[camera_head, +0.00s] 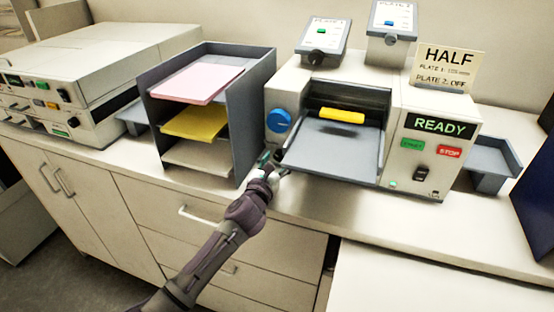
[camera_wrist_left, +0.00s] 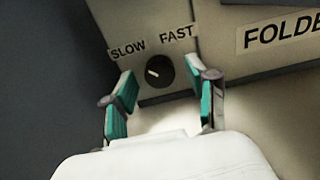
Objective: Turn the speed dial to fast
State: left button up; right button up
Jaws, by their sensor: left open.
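The speed dial (camera_wrist_left: 160,71) is a small round black knob in the left wrist view, on a beige panel between the printed words SLOW and FAST. Its white mark points to the left, on the SLOW side. My left gripper (camera_wrist_left: 161,82) is open, with one green-padded finger on each side of the dial. I cannot tell whether the pads touch it. In the head view my left gripper (camera_head: 272,160) is at the lower left of the folder machine (camera_head: 288,84), below a blue round knob (camera_head: 279,121). The dial is hidden there. My right gripper is out of view.
A grey paper rack (camera_head: 222,138) stands close to the left of my left gripper. The machine's grey tray (camera_head: 335,150) juts out to its right. The READY display (camera_head: 440,125) and buttons are farther right. The counter (camera_head: 320,205) in front is clear.

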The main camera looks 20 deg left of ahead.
pick_arm(q)
jog(key=shift+w, duration=0.1)
grip_shut()
jog(key=m+p, duration=0.3)
jog(key=shift+r+p, duration=0.2)
jog(key=shift+p, duration=0.15)
jog(key=m+p, duration=0.4)
jog(key=m, duration=0.1)
jog(key=shift+f+m, duration=0.1)
jog(key=shift+m, duration=0.3)
jog(key=m+p, duration=0.2)
jog(key=m, duration=0.2)
jog(key=shift+m, duration=0.3)
jog(key=shift+f+m+p, duration=0.15)
jog(key=shift+m+p, duration=0.75)
jog(key=shift+m, duration=1.3)
grip_release()
